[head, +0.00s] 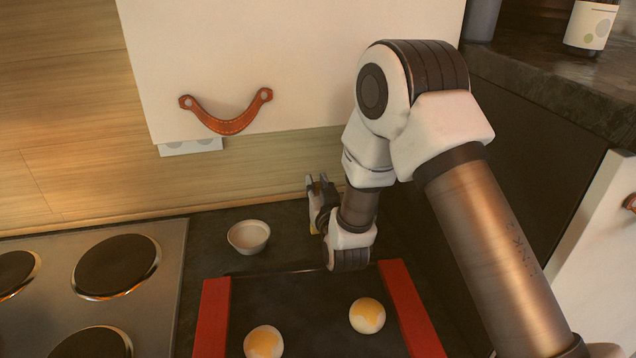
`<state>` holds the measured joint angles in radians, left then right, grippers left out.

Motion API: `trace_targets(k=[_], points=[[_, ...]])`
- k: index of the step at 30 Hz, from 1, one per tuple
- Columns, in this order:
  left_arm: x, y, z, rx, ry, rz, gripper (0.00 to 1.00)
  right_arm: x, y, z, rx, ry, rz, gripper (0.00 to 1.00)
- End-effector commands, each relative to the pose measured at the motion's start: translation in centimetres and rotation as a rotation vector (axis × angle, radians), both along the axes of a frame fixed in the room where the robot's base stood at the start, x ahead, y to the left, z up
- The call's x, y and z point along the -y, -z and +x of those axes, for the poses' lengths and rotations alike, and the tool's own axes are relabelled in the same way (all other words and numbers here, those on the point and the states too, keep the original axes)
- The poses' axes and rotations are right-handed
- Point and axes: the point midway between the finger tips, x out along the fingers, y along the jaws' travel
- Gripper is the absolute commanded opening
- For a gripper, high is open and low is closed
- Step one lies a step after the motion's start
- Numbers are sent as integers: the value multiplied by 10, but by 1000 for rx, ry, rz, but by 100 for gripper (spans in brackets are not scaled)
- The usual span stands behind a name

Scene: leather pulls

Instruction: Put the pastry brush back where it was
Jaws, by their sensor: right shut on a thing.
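My right gripper (317,188) is at the back of the dark counter, beyond the tray and to the right of a small white bowl (249,237). It is shut on what I take to be the pastry brush, of which only a small pale yellowish bit (313,229) shows beside the jaw. The rest of the brush is hidden by the gripper and wrist. A dark tray with red ends (405,305) holds two round buns (367,315) with yellow glaze on top. My left gripper is not in view.
A hob with several dark plates (117,266) is at the left. A white cabinet front (300,60) with an orange leather pull (228,120) hangs above the counter. A bottle (590,25) stands on the upper right counter. Bare counter surrounds the bowl.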

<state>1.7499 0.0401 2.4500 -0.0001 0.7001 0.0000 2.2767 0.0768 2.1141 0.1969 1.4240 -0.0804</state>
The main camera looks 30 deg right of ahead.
Motion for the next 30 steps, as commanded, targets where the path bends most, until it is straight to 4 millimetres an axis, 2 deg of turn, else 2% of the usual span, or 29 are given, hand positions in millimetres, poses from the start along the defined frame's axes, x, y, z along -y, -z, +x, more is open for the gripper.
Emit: trace_targets(k=[5,6,7,8,19,23,30], points=[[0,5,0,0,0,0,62,0,5,0,0,0,0,0],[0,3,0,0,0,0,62,0,3,0,-1,0,0,32],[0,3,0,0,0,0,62,0,3,0,-1,0,0,42],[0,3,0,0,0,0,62,0,3,0,-1,0,0,46],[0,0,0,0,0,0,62,-1,0,-3,-2,0,1,46],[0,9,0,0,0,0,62,-7,3,-25,-4,-1,0,46],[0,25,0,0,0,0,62,-23,4,-86,-5,-2,-3,46]])
